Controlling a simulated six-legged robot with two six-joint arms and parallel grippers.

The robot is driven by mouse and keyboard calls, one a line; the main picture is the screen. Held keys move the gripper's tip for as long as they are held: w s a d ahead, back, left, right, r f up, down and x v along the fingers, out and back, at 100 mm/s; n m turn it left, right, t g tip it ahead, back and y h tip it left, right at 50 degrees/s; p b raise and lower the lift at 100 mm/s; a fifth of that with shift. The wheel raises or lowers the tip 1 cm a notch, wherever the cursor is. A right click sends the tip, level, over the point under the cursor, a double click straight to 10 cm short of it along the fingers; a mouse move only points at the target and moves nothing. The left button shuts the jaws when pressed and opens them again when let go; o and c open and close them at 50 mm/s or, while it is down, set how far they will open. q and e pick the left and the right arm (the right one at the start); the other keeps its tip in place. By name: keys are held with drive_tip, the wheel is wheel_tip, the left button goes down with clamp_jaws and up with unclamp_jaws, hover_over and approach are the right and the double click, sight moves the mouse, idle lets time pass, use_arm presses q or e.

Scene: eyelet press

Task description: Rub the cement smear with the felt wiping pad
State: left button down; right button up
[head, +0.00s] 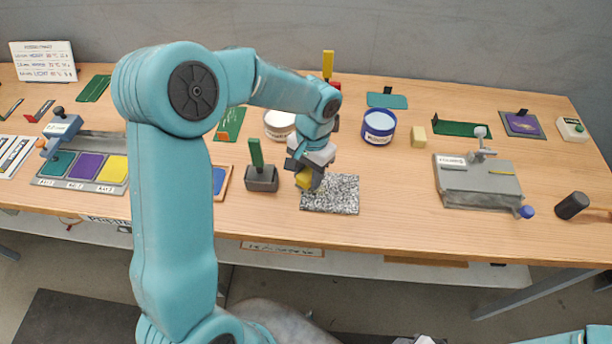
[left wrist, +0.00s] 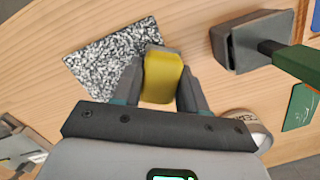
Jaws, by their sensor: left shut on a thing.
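My left gripper (head: 312,180) is shut on a yellow block (head: 304,181), which seems to be the felt wiping pad. The pad also shows between the fingers in the left wrist view (left wrist: 162,77). It is at the left edge of a black-and-white speckled slab (head: 338,196), which shows in the left wrist view too (left wrist: 100,62). I cannot tell whether the pad touches the slab. I cannot make out a cement smear apart from the speckles; the pad and gripper hide part of the slab. My right gripper is not in view.
A dark block with a green upright handle (head: 260,178) stands left of the slab. A white tub (head: 279,124) and a blue tub (head: 379,126) stand behind. A grey press (head: 478,182) is at right. The wood between slab and press is clear.

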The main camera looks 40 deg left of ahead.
use_arm(q)
drive_tip(key=shift+w+d+r+p, duration=0.1)
drive_tip(key=shift+d+r+p, duration=0.2)
drive_tip(key=shift+r, duration=0.25)
drive_tip(key=shift+a+r+p, duration=0.2)
drive_tip(key=shift+r+p, duration=0.45)
drive_tip(key=shift+r, duration=0.15)
wheel_tip(320, 180, up, 3)
drive_tip(key=shift+d+f+p, duration=0.1)
drive_tip(key=shift+p, duration=0.9)
drive_tip(key=shift+r, duration=0.2)
